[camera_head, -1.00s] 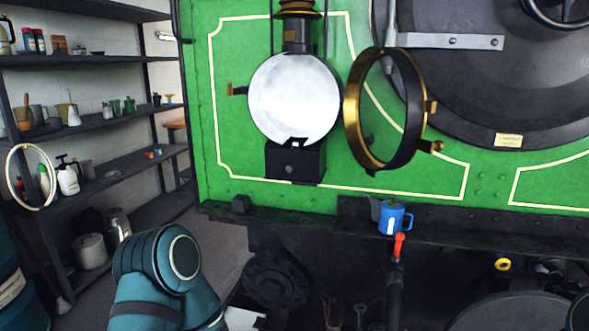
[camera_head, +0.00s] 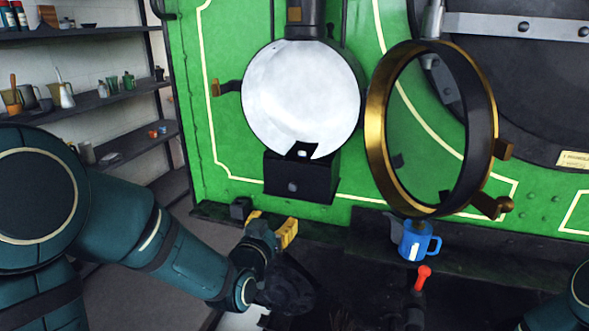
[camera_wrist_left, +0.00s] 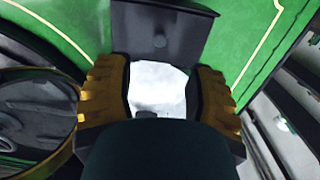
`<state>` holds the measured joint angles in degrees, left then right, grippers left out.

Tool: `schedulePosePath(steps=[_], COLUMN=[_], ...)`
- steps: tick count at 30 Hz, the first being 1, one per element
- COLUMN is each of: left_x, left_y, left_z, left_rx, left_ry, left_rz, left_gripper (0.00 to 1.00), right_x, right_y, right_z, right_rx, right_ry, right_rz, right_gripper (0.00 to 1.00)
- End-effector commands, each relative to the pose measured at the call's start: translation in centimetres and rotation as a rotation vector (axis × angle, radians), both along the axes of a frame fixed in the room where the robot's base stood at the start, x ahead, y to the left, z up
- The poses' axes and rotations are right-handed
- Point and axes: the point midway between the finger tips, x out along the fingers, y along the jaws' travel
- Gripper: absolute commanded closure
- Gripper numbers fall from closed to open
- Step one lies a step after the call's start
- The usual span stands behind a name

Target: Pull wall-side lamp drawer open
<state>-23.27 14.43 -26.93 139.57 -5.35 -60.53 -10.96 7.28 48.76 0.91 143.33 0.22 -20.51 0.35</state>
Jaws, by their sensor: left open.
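The round lamp (camera_head: 301,95) with a white reflector hangs on the green wall in the head view. Below it is a dark box-shaped drawer (camera_head: 318,180) with a small round knob (camera_head: 293,187) on its front. My left gripper (camera_head: 271,227) is open and empty, in front of and below the drawer, apart from it. In the left wrist view, the drawer (camera_wrist_left: 190,38) and its knob (camera_wrist_left: 160,42) lie beyond the open fingers (camera_wrist_left: 160,70), and the pale reflector (camera_wrist_left: 158,92) shows between them. My right gripper is not in view.
The lamp's brass-rimmed glass door (camera_head: 378,130) stands swung open to the right. A blue mug (camera_head: 413,242) sits on the dark ledge, with a red-handled valve (camera_head: 422,278) below. Shelves (camera_head: 110,100) with cans and bottles stand at the left.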

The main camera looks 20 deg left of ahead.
Motion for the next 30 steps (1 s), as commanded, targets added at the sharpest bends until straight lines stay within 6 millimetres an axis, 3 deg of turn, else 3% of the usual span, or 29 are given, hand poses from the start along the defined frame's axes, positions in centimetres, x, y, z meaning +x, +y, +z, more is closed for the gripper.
schedulePosePath(steps=[2, 8, 21, 30], left_x=[0.1, 2.0, 10.4, 13.5], left_y=[0.2, 0.2, -0.1, -0.2], left_z=[1.3, 1.3, 1.2, 1.2], left_rx=[0.002, 0.004, 0.005, 0.002], left_ry=[-0.033, -0.036, -0.034, -0.034], left_rz=[0.004, 0.006, 0.005, 0.005], left_gripper=[0.46, 0.46, 0.46, 0.46], right_x=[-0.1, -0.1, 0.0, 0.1], right_y=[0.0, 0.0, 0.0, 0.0], right_z=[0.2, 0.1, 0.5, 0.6], right_rx=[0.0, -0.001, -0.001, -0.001], right_ry=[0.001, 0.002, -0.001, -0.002], right_rz=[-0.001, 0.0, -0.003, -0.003], right_gripper=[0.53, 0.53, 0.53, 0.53])
